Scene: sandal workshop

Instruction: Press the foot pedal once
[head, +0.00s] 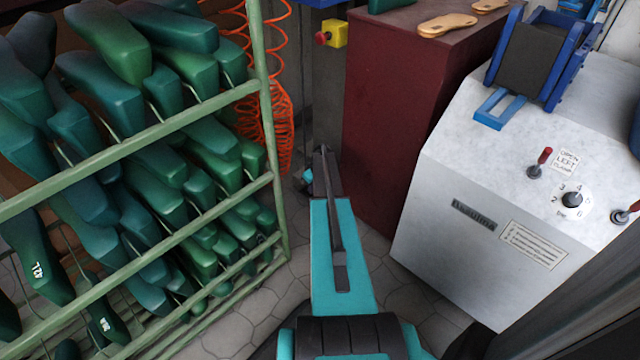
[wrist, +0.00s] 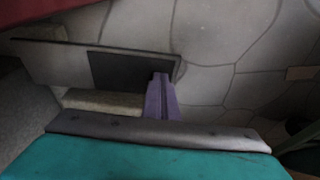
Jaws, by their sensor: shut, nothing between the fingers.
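The foot pedal (wrist: 50,62) shows in the wrist view as a flat grey plate low over the stone floor, with a dark pad (wrist: 112,70) on its right part. My gripper (wrist: 160,80) is shut and empty. Its narrow fingertips overlap the right end of the dark pad in the picture. I cannot tell whether they touch it or hover just in front of it. A pale block (wrist: 102,101) lies below the plate in the picture, partly hidden by my gripper's body. In the head view my arm reaches down and away, and I cannot make out the pedal there.
A green rack (head: 150,146) full of green shoe lasts stands close on the left. A dark red cabinet (head: 390,110) and a white machine (head: 470,150) with knobs stand on the right. An orange coiled hose (head: 268,100) hangs behind the rack. Stone floor (head: 245,310) is bare between them.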

